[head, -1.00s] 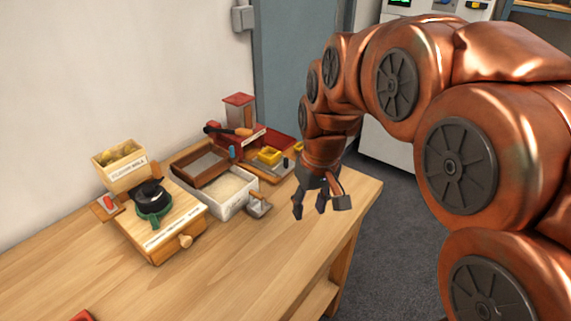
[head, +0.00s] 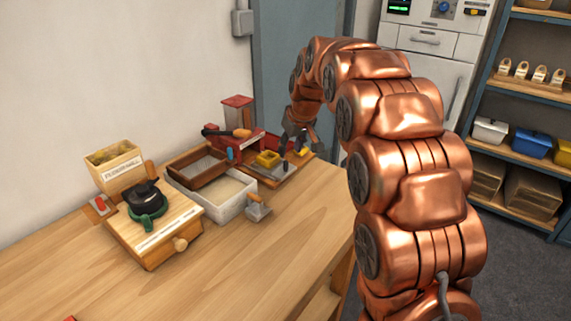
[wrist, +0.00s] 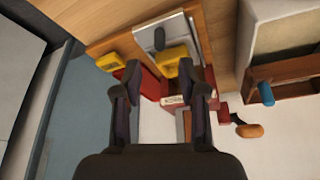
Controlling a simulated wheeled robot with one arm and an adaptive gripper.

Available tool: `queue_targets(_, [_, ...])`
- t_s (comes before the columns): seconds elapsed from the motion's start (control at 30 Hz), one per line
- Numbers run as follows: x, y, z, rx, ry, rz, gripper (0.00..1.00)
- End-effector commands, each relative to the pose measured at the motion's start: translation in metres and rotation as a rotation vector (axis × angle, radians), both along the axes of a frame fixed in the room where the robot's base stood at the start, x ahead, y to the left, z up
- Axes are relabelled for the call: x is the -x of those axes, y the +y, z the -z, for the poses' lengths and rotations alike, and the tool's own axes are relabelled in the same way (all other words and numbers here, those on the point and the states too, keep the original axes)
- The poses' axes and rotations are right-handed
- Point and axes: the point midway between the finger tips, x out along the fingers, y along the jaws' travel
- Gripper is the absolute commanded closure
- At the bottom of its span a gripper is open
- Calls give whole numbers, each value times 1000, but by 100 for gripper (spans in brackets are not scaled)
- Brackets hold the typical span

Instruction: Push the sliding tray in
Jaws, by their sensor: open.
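The sliding tray looks to be the grey metal plate (head: 272,172) with a dark upright knob (head: 284,165), on a wooden board at the red-based device (head: 237,142). A yellow block (head: 267,158) sits on or beside the plate. In the wrist view the grey plate (wrist: 186,30), dark knob (wrist: 159,38) and yellow block (wrist: 171,60) lie beyond my fingertips. My gripper (head: 299,145) is by the right end of this device. In the wrist view my gripper (wrist: 160,92) is open and empty, its fingers apart. Whether a finger touches the device cannot be told.
A second yellow part (wrist: 110,62) is near my left-hand finger in the wrist view. A white bin (head: 228,202) and brown tray (head: 198,166) stand left of the device, and a wooden box with a green ring (head: 148,212) farther left.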

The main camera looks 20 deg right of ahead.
Motion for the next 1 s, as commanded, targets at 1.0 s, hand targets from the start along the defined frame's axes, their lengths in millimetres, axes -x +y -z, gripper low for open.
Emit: queue_targets(1.0, [-27,7,69,0,2,1,70])
